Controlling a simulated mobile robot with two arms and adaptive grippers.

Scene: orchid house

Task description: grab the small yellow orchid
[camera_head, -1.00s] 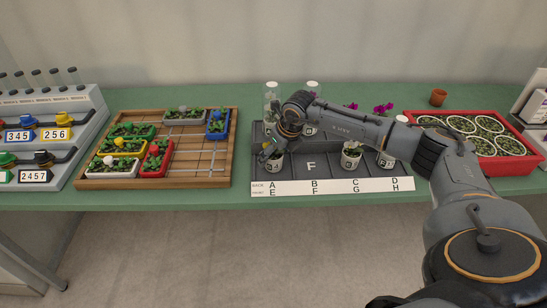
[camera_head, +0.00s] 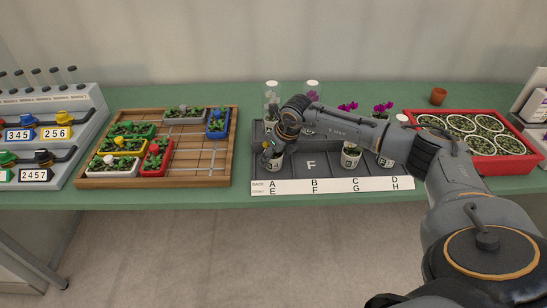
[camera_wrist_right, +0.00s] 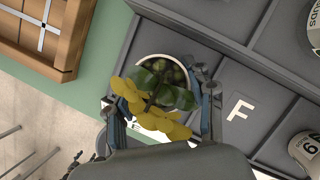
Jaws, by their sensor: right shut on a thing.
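The small yellow orchid is in a round white pot (camera_head: 277,162) in the front-left compartment, marked E, of the dark grey tray (camera_head: 310,186). In the right wrist view its yellow flowers (camera_wrist_right: 165,125) and green leaves hang over the pot's near rim, partly hidden by my wrist. My right gripper (camera_head: 268,152) reaches down at this pot. In the wrist view its fingers (camera_wrist_right: 158,98) are on both sides of the pot, shut on it. The pot appears to be still in its compartment. My left gripper is not in view.
Other pots stand close by in the tray: one in G (camera_head: 351,158) and one partly hidden behind my arm in H. Tall clear tubes (camera_head: 272,95) stand behind. The compartment F (camera_head: 311,166) is empty. A wooden puzzle frame (camera_head: 205,180) lies left; a red planter (camera_head: 508,166) right.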

